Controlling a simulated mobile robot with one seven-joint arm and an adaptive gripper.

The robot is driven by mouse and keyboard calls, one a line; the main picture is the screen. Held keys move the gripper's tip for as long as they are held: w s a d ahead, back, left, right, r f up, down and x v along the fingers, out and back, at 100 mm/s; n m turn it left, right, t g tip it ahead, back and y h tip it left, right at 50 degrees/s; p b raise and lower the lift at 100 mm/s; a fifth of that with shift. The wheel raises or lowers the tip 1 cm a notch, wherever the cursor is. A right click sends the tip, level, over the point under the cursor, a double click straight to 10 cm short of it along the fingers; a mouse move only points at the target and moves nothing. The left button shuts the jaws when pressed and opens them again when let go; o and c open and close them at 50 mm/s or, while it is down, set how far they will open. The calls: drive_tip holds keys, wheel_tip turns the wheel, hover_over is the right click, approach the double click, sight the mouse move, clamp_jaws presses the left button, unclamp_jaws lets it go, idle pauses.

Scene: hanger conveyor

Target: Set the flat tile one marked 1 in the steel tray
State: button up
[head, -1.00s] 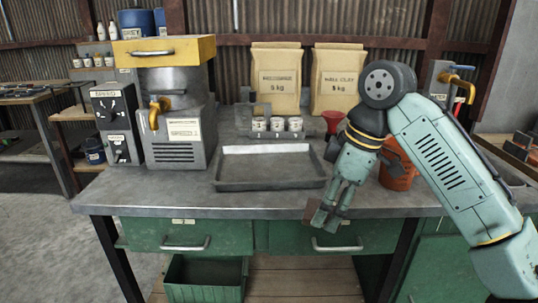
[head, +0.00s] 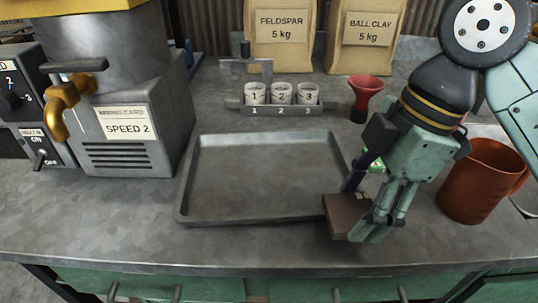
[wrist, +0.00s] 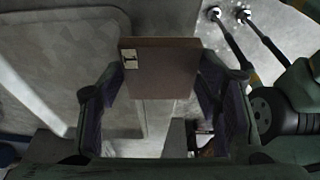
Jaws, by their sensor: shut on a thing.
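The flat tile (head: 345,212) is a thin brown square. In the wrist view the tile (wrist: 165,70) shows a pale label with a 1 at its left edge. My gripper (head: 357,208) is shut on the tile, with a finger on either side of it in the wrist view (wrist: 165,90). The steel tray (head: 262,215) is a shallow, empty grey rectangle on the bench. The tile is by the tray's front right corner and covers that corner in the head view. Its height above the bench is hard to tell. The tray also fills the left of the wrist view (wrist: 75,60).
An orange-red jug (head: 478,185) stands right of my gripper, and a red funnel (head: 365,95) behind it. A rack (head: 282,110) with three numbered cups is behind the tray. A grey mixer (head: 135,130) stands left. Bench space in front of the tray is clear.

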drive_tip(key=p, duration=0.2)
hover_over(268, 187)
drive_tip(key=d, duration=0.1)
drive_tip(key=shift+s+f, duration=0.1)
drive_tip(key=shift+f, duration=2.4)
drive_tip(key=o, duration=1.4)
drive_tip(key=shift+f, duration=0.1)
drive_tip(key=shift+c, duration=0.2)
drive_tip(key=v, duration=1.2)
